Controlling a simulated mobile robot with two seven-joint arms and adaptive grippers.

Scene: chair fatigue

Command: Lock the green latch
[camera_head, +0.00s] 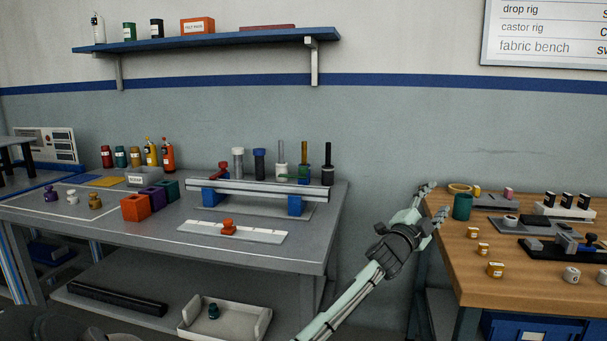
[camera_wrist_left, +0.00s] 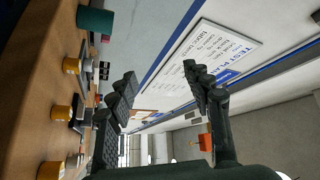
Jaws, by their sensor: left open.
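My left gripper (camera_head: 432,200) is in the gap between the grey bench and the wooden table, near the table's left edge. In the left wrist view my left gripper (camera_wrist_left: 160,82) has its fingers apart with nothing between them. I cannot clearly make out a green latch. My right gripper is not in view.
The grey bench (camera_head: 170,236) holds a long rail fixture (camera_head: 250,188), coloured cubes and bottles. The wooden table (camera_head: 470,255) holds a green cup (camera_head: 462,207), yellow jars and dark fixtures. A blue shelf (camera_head: 220,40) hangs above. The wall between bench and table is bare.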

